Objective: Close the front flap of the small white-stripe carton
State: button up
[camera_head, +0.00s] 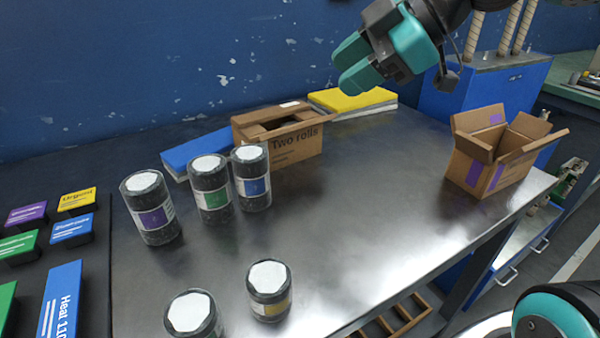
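A small brown carton (290,148) lettered "Two rolls" stands at the back middle of the table. A small white patch shows on its top right edge, and a dark opening shows in its top. How its front flap lies is hard to tell. A second brown carton (492,165) with purple stripes stands at the right with its flaps spread up and outward. My gripper (343,67) has teal fingers pointing left, a gap between them and nothing held. It is in the air above and right of the "Two rolls" carton, touching neither carton.
Several dark rolls with white tops stand on the table, including a purple-labelled one (151,208) and a blue-labelled one (251,178) close to the "Two rolls" carton. A yellow-topped stack (352,99) lies behind it. The table (390,200) is clear between the cartons.

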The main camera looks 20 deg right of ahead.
jog(key=w+d+f+n+t+b, duration=0.35)
jog(key=d+f+n+b, duration=0.3)
jog(key=b, duration=0.75)
send_near(303, 125)
jog(key=x, duration=1.1)
jog(key=shift+s, duration=0.15)
grip_shut()
